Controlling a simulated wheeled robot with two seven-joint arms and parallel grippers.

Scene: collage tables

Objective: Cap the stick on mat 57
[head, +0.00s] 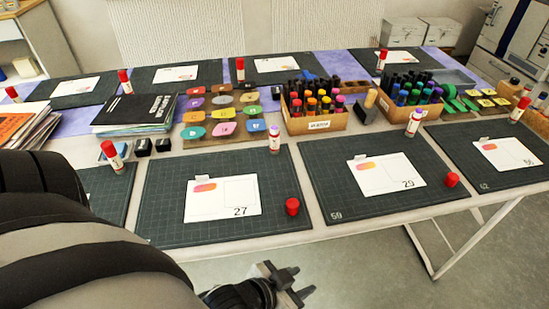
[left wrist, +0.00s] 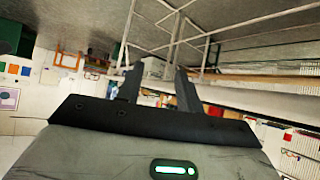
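No number 57 is readable. The front mat with card "27" (head: 165,215) has a corner label too faint to read. A glue stick (head: 274,140) without a red cap stands upright at its back edge. A loose red cap (head: 292,206) sits near its right edge. The mat marked 59 (head: 370,205) also has an uncapped stick (head: 414,124) at the back and a loose red cap (head: 452,179). My left gripper (head: 301,281) is low in front of the table, below its front edge. Its fingers are apart and empty in the left wrist view (left wrist: 158,78). My right gripper is out of view.
Marker boxes (head: 318,123), a stack of black books (head: 135,108) and coloured pads (head: 225,129) fill the table's middle. Red-capped sticks (head: 112,156) stand by other mats. Mat 62 (head: 500,170) lies at the right. Floor in front is clear beside the table legs.

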